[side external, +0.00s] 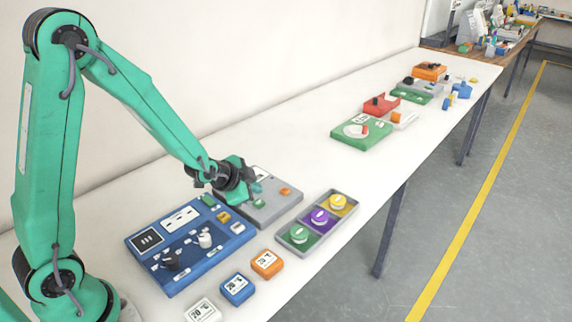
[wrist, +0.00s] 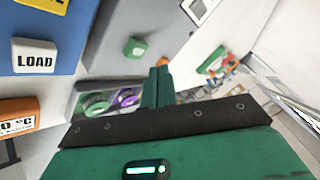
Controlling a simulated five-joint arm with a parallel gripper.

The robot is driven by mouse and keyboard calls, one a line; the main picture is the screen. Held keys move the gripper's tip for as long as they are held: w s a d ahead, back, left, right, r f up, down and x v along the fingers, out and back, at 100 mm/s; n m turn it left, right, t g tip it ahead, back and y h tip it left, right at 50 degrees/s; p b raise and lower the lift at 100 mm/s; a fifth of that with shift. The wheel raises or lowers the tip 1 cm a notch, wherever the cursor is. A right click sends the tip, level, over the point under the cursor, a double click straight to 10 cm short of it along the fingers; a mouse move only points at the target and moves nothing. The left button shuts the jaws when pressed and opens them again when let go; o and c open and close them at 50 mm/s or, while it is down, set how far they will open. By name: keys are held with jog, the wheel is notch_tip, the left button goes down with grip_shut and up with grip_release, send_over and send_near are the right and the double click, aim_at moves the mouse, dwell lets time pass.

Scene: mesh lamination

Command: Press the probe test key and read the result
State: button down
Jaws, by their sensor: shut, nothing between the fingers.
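My gripper (side external: 253,188) is over the left part of a grey panel (side external: 262,212) at the middle of the table. Its green fingers (wrist: 157,86) are together and empty in the wrist view. The panel has a green key (side external: 259,203), just below the fingertips in the side view, and an orange key (side external: 285,191) to the right. In the wrist view the green key (wrist: 136,46) stands apart from the fingers, up and left of them. I cannot read a label that marks the probe test key, nor a result. My gripper hides part of the panel.
A blue panel (side external: 140,245) with knobs is to the left; its LOAD key (wrist: 34,56) shows in the wrist view. A grey tray (side external: 287,243) holds green, purple and yellow round pieces. White, blue and orange temperature blocks (side external: 266,264) lie in front.

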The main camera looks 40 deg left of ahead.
aim_at(255, 204)
jog(key=shift+r, duration=1.75)
jog(key=s+d+r+n+g, duration=0.1)
jog(key=s+r+n, duration=0.1)
jog(key=s+r, duration=0.2)
jog(key=s+r+n+g, duration=0.1)
jog(key=s+r+n, duration=0.2)
jog(key=s, duration=0.8)
jog(key=s+d+r+n+g, duration=0.1)
jog(key=s+r+n, duration=0.2)
jog(key=s+r, duration=0.4)
jog(key=shift+s+d+r+g, duration=0.2)
jog(key=shift+s+d+g, duration=0.1)
jog(key=shift+s, duration=0.4)
